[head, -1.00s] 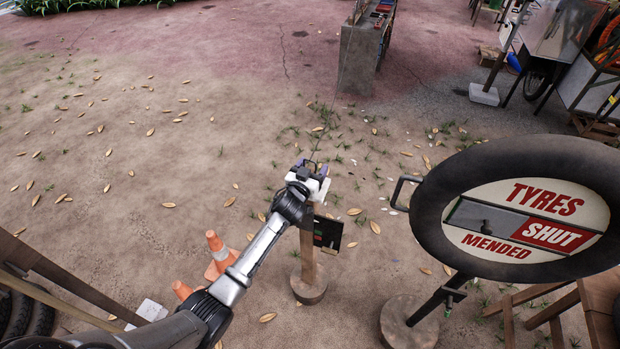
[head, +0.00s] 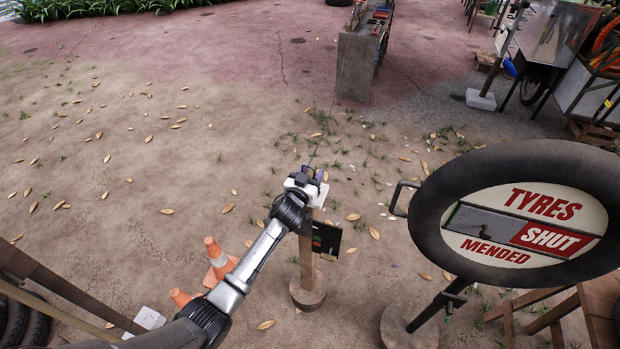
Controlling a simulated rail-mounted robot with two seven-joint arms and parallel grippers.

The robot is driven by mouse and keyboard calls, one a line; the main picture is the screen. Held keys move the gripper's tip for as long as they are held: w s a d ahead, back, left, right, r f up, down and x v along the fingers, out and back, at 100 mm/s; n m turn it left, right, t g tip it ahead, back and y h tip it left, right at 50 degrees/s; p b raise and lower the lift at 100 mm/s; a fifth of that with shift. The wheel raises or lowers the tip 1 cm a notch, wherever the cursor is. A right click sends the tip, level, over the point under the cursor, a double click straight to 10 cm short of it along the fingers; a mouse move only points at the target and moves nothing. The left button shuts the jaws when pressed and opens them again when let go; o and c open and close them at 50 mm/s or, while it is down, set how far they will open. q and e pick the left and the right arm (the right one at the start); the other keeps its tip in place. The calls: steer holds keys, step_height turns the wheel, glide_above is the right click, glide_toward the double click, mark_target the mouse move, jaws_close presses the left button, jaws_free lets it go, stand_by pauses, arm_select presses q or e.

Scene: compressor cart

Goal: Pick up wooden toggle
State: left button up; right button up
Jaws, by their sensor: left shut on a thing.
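My left gripper (head: 312,178) is at the middle of the head view, at the top of a wooden post (head: 306,262) on a round wooden base. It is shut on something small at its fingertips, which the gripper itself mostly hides. I cannot make out the wooden toggle clearly. A thin dark line (head: 333,113) runs from the fingertips up toward the grey block at the back. A dark box (head: 326,238) hangs on the post just below the gripper. My right gripper is not in view.
A round tyre sign reading "TYRES SHUT MENDED" (head: 434,215) stands to the right on a stand with a round base (head: 408,325). A grey block (head: 356,68) stands at the back. Open leaf-strewn ground lies to the left.

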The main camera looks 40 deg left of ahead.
arm_select(q)
steer(key=shift+r, duration=0.65)
steer(key=w+d+r, duration=0.1)
steer(key=d+r, duration=0.8)
steer(key=d, duration=0.2)
steer(key=shift+w+d+r+p, duration=0.3)
steer(key=shift+w, duration=0.05)
